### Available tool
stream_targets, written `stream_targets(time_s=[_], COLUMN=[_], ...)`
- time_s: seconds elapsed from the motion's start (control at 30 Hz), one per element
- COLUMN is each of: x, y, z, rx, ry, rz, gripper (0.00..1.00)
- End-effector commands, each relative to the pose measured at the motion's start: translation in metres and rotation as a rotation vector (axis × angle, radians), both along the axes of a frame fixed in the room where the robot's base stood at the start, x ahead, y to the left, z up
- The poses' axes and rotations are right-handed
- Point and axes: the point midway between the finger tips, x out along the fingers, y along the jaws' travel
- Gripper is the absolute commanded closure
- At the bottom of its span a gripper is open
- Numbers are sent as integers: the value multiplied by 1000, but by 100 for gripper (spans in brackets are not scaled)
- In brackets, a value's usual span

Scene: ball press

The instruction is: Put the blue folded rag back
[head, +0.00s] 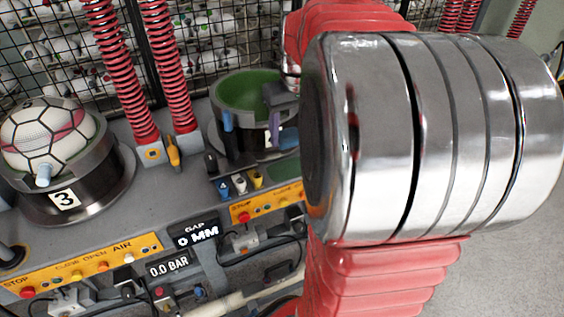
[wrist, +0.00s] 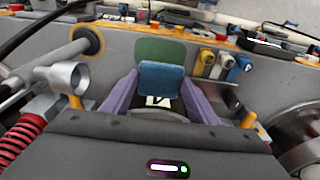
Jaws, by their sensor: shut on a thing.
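The blue folded rag (wrist: 161,76) is pinched between the purple fingers of my gripper (wrist: 159,84) in the wrist view. A green mat (wrist: 160,51) shows just beyond the rag's upper edge. I cannot tell whether the rag touches it. In the head view my gripper (head: 276,138) is mostly hidden behind my own arm, beside the middle press (head: 240,110). The rag cannot be made out clearly there. The green mat (head: 288,168) is partly visible in the head view, left of my arm.
A press holding a ball (head: 48,135) stands at left in the head view. Red springs (head: 122,70) and orange control strips (head: 85,262) line the bench.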

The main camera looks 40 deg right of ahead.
Motion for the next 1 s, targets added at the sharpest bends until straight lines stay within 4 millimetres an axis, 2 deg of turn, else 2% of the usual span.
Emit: stream_targets(time_s=[0.4,0.53,0.8,1.0], x=[-3,-3,-4,-3], y=[-3,-3,-3,-4], z=[-3,-16,-57,-63], rx=[1,2,2,1], ry=[1,2,2,0], rz=[-10,-10,-11,-11], gripper=[67,67,67,67])
